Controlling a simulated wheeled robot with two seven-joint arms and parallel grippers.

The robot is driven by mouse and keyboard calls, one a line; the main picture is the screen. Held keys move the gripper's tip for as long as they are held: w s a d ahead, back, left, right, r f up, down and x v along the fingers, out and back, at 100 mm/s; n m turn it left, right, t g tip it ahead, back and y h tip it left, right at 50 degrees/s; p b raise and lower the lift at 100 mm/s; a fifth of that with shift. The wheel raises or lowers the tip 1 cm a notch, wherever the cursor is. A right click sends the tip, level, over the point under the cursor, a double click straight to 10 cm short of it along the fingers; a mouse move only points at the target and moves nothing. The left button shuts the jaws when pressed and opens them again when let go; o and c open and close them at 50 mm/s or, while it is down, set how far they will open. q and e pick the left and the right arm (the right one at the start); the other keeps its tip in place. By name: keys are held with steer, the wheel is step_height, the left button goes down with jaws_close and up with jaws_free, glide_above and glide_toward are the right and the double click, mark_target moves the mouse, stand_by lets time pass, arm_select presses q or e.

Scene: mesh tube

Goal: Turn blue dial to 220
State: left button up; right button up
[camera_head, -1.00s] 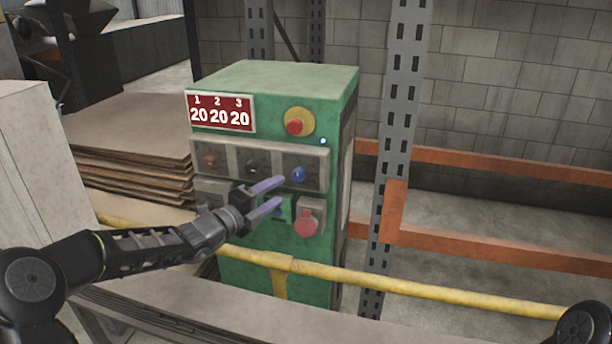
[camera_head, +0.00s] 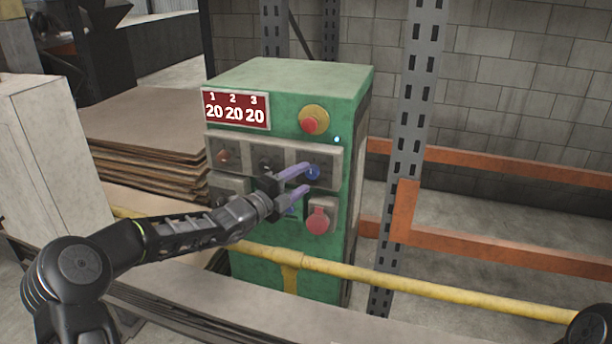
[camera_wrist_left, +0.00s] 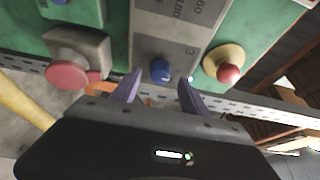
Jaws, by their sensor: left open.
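The blue dial (camera_head: 313,172) is at the right end of the grey dial panel on the green machine (camera_head: 290,80). A red display (camera_head: 236,109) at the machine's upper left reads 20 under each of 1, 2 and 3. My left gripper (camera_head: 301,181) is open, its purple fingers pointing at the panel by the dial. In the left wrist view the blue dial (camera_wrist_left: 161,70) shows ahead, between the lines of the two fingers (camera_wrist_left: 158,88); contact with it is not visible. My right gripper is not in view; only a piece of that arm shows at the lower right corner.
A red knob on a yellow base (camera_head: 313,120) is above the dial, and a red round plug (camera_head: 318,220) is below it. A yellow rail (camera_head: 390,283) crosses before the machine. A grey post (camera_head: 408,150) and orange beams stand to the right.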

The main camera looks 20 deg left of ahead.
mark_target(312, 173)
arm_select(q)
steer(key=shift+x, duration=1.2)
jaws_close()
